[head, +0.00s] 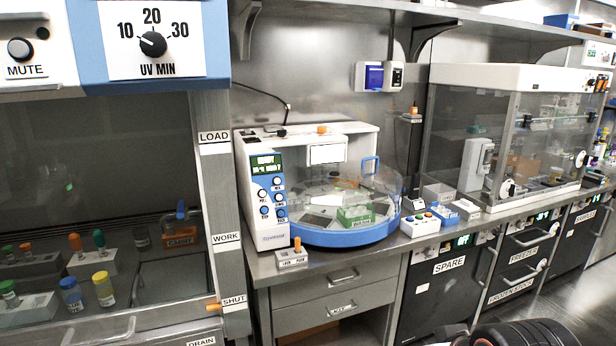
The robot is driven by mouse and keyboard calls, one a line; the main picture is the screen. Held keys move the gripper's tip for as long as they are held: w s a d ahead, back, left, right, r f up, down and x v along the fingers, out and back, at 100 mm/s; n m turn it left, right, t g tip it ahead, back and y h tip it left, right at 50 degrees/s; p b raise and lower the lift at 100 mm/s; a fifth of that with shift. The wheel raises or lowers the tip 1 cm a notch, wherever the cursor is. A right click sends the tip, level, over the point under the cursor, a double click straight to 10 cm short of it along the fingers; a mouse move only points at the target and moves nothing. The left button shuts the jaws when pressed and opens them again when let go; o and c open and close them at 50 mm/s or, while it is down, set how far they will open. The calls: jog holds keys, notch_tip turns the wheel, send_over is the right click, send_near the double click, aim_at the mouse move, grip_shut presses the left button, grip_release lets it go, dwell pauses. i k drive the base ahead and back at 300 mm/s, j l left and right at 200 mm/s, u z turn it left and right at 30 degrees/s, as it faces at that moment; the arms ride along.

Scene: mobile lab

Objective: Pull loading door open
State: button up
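A white and blue benchtop instrument (305,148) stands on the steel bench in the head view. A clear curved panel (390,190) covers its round blue base, with a blue handle (371,166) at its upper edge. This looks like the loading door, but no label on it confirms that. A green rack (355,215) shows inside the clear housing. I cannot tell clearly whether the panel is fully closed. My gripper does not show in the view; only dark rounded parts, probably mine, show at the bottom right.
A fume cabinet (212,180) marked LOAD, WORK and SHUT stands at left. A small lever box (291,255) sits before the instrument. Small button boxes (420,224) stand right of it. A clear enclosure (500,130) is farther right. Drawers (335,305) are below.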

aim_at(372, 169)
jog(key=i+l+u, duration=0.1)
jog(key=i+l, duration=0.45)
jog(key=i, duration=0.15)
jog(key=i+l+u, duration=0.1)
jog(key=i+l, duration=0.45)
jog(key=i, duration=0.1)
